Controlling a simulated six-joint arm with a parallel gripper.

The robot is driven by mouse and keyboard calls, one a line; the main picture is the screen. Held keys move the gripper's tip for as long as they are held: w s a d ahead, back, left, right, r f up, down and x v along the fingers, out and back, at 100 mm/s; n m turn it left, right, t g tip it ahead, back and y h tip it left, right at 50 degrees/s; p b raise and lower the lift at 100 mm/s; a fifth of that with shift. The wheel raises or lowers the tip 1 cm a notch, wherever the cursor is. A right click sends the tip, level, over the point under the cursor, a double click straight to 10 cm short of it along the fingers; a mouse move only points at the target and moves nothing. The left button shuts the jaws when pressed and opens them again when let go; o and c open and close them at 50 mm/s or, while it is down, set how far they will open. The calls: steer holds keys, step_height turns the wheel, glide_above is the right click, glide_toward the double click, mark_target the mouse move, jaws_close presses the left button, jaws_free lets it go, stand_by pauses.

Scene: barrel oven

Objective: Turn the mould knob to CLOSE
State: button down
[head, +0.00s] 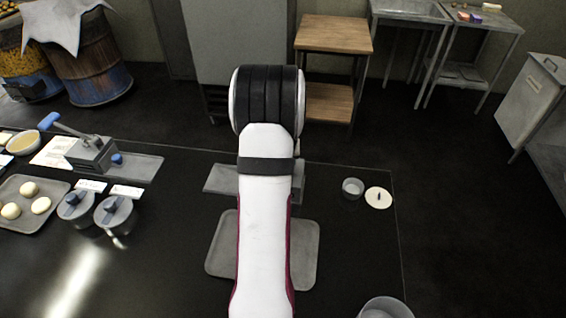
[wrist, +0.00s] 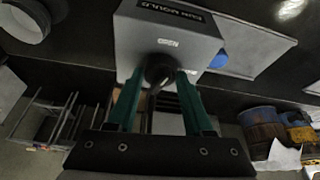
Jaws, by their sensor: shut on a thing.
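In the wrist view, a grey box (wrist: 145,32) has a dark label strip along its top. On its face is a small label that seems to read OPEN (wrist: 168,43). Below that label in the picture is a round dark knob (wrist: 158,68). My gripper (wrist: 160,78) has its two green fingers on either side of the knob, shut on it. The knob's pointer and a CLOSE mark cannot be made out.
A blue round part (wrist: 219,59) shows beside the box. In the head view, a press with a blue lever (head: 90,154), lidded pots (head: 116,214) and a dough tray (head: 30,222) stand left. A small bowl (head: 352,187) and white disc (head: 378,198) lie right. The right worktop is mostly clear.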

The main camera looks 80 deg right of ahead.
steer(key=m+g, duration=0.1)
steer(key=m, duration=0.2)
steer(key=shift+w+m, duration=0.15)
steer(key=shift+m, duration=0.25)
steer(key=m+g, duration=0.1)
steer(key=m, duration=0.2)
steer(key=shift+w+m+g+y, duration=0.1)
steer(key=shift+m+g+y, duration=0.2)
steer(key=shift+g, duration=0.1)
steer(key=m+g+y, duration=0.1)
steer(key=m, duration=0.2)
steer(key=shift+d+m, duration=0.1)
steer(key=shift+m, duration=0.2)
steer(key=shift+w+m+g+y, duration=0.1)
steer(key=shift+m+g+y, duration=0.4)
steer(key=shift+m, duration=1.5)
steer(key=shift+c, duration=1.5)
jaws_free()
steer(key=shift+d, duration=0.1)
